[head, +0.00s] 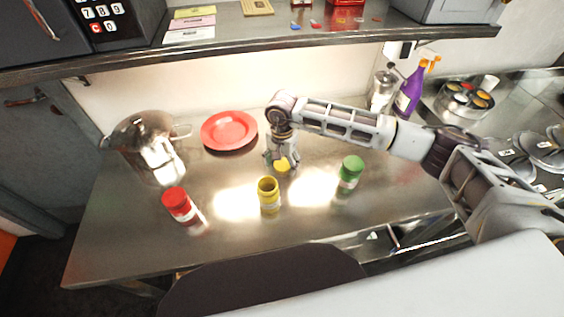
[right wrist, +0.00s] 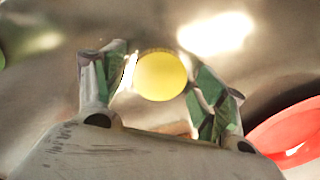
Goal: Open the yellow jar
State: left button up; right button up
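The yellow jar (head: 268,195) stands upright on the steel counter (head: 225,245), near the middle. Its top looks open, with a dark mouth and no lid on it. A round yellow lid (head: 282,164) is just behind the jar, under my right gripper (head: 281,160). In the right wrist view the lid (right wrist: 160,76) lies between the two fingers of my right gripper (right wrist: 160,85). The fingers are apart, with a gap showing on the lid's left side. Whether the lid rests on the counter is hard to tell. My left gripper is not in view.
A red jar (head: 178,204) stands to the left and a green jar (head: 350,172) to the right. A red plate (head: 229,130) and a metal pot (head: 143,140) are behind on the left. A purple spray bottle (head: 410,92) stands at the back right. The front counter is clear.

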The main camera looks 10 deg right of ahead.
aim_at(282, 165)
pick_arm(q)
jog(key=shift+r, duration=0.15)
pick_arm(e)
jog(key=shift+r, duration=0.1)
jog(key=shift+r, duration=0.2)
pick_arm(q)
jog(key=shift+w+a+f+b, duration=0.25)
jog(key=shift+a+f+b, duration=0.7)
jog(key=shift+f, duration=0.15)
pick_arm(e)
notch_tip(282, 165, up, 12)
jog(key=shift+f, duration=0.15)
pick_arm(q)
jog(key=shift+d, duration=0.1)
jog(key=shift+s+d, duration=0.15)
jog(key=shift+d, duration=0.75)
pick_arm(e)
jog(key=shift+s, duration=0.1)
